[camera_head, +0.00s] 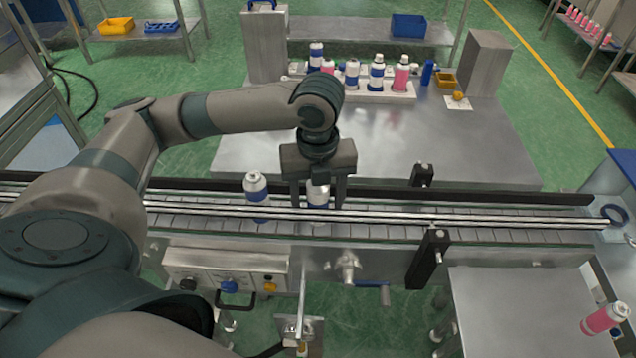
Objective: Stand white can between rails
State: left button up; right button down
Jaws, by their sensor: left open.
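A white can (318,197) with a blue band stands on the conveyor between the rails (400,216). My left gripper (318,203) points down over it with one finger on each side. The fingers are open around the can; whether they touch it I cannot tell. The front rail hides the can's lower part. A second white can (256,186) with a blue band stands on the conveyor just to the left, also partly behind the front rail. My right gripper is not in view.
Behind the conveyor, a steel table (430,140) carries a rack (398,96) of white and pink cans. Black brackets (428,258) rise at the conveyor's right part. A pink can (604,318) is at the lower right, by a side table (520,310). The belt right of my gripper is clear.

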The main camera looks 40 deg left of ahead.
pick_arm(q)
notch_tip(320, 180, up, 15)
jog(key=shift+r+b, duration=0.15)
jog(key=shift+b, duration=0.25)
jog(key=shift+r, duration=1)
jog(key=shift+s+f, duration=0.1)
jog(key=shift+s, duration=0.05)
dwell(0.4)
